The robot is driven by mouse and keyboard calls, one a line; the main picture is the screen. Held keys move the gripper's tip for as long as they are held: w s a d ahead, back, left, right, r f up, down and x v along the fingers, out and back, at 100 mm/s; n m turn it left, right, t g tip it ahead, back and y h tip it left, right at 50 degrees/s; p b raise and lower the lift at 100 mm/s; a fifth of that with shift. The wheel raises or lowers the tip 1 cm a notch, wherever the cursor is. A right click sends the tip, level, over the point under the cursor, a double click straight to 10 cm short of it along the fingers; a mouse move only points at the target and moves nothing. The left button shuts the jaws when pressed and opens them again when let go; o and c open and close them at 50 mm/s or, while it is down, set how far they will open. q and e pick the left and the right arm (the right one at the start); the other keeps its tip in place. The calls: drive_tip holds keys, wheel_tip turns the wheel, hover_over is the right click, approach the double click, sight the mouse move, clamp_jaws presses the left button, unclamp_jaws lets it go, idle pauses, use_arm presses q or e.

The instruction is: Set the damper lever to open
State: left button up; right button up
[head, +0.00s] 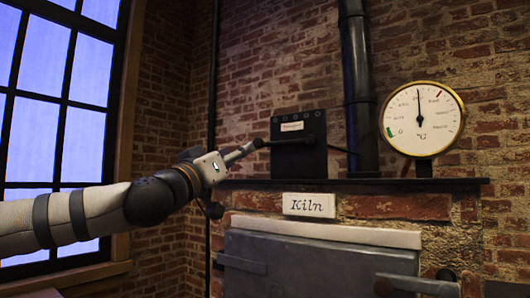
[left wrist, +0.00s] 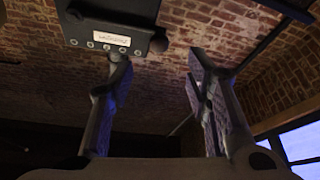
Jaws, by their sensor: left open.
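The dark damper box (head: 314,158) with a small white label is mounted on the brick wall above the kiln. Its black lever (head: 285,142) lies about level and points left across the box front. My left gripper (head: 246,150) is at the lever's left end. In the left wrist view the box (left wrist: 130,14) appears upside down at the top. The lever's dark round knob (left wrist: 158,43) shows between my open left fingers (left wrist: 153,60); I cannot tell whether they touch it. The label's words are too small to read. My right gripper is not in view.
A black stovepipe (head: 358,90) rises to the right of the box. A round gauge (head: 422,119) stands farther right on the dark shelf (head: 400,183). Below are the Kiln sign (head: 309,205) and grey kiln door (head: 310,262). A barred window (head: 60,110) is at left.

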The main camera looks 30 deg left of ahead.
sight(256, 144)
use_arm(q)
drive_tip(key=x, duration=1)
drive_tip(key=shift+w+d, duration=0.1)
drive_tip(key=shift+w, duration=0.2)
drive_tip(key=shift+c, duration=0.3)
clamp_jaws()
